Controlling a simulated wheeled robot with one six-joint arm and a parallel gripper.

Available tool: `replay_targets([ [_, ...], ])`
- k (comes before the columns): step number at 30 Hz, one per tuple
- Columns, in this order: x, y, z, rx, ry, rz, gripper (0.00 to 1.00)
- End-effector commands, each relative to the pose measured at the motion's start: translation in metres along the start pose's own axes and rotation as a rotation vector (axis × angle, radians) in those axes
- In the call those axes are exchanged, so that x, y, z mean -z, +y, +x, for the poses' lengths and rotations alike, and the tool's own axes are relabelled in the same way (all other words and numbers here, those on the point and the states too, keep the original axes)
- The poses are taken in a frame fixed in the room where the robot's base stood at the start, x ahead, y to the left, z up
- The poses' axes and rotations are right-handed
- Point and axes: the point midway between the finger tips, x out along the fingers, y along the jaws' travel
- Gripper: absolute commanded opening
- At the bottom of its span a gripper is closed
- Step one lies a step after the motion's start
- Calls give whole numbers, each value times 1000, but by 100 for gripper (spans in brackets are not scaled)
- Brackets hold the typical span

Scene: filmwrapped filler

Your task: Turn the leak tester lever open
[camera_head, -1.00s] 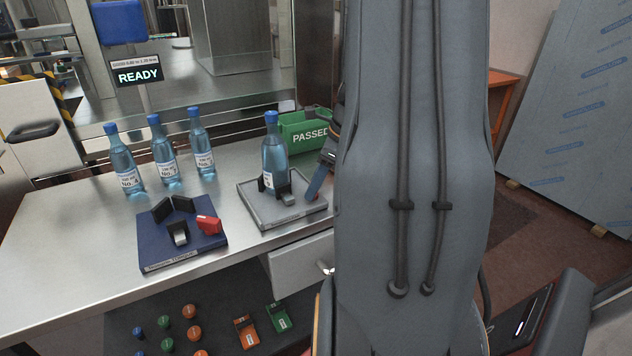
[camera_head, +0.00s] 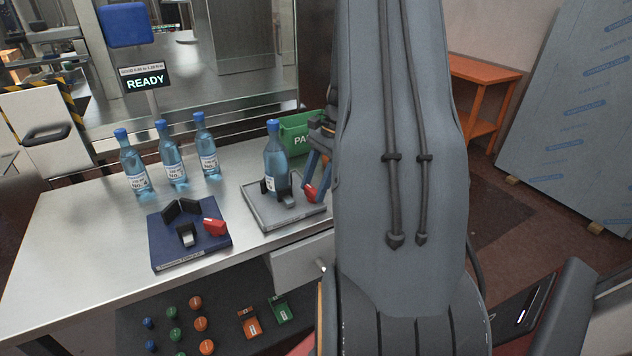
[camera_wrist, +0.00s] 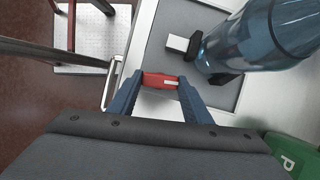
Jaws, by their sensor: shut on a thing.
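The leak tester is a grey plate (camera_head: 262,214) on the bench, with a blue-capped bottle (camera_head: 275,158) upright between its black clamps. Its red lever (camera_head: 310,192) is at the plate's right side, partly behind my gripper. My gripper (camera_wrist: 160,80) is shut on the red lever (camera_wrist: 158,79), with one blue finger at each end of it in the wrist view. In the head view my gripper (camera_head: 314,180) reaches down at the plate's right edge, and my arm hides what lies behind it.
A blue fixture plate (camera_head: 165,255) with black blocks and its own red lever (camera_head: 213,227) is left of the tester. Several bottles (camera_head: 172,165) stand behind it. A green "PASSED" bin (camera_head: 292,140) is behind the tester. A sign reads READY (camera_head: 146,82). The bench's left end is clear.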

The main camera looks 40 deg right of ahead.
Motion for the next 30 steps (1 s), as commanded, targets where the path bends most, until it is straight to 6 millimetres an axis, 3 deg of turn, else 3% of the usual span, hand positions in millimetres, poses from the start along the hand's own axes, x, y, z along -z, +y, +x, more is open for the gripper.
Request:
replay_targets([
  [15, -2, -4, -1, -174, 0, -422, 22],
  [30, -2, -5, 0, -251, 1, -607, 22],
])
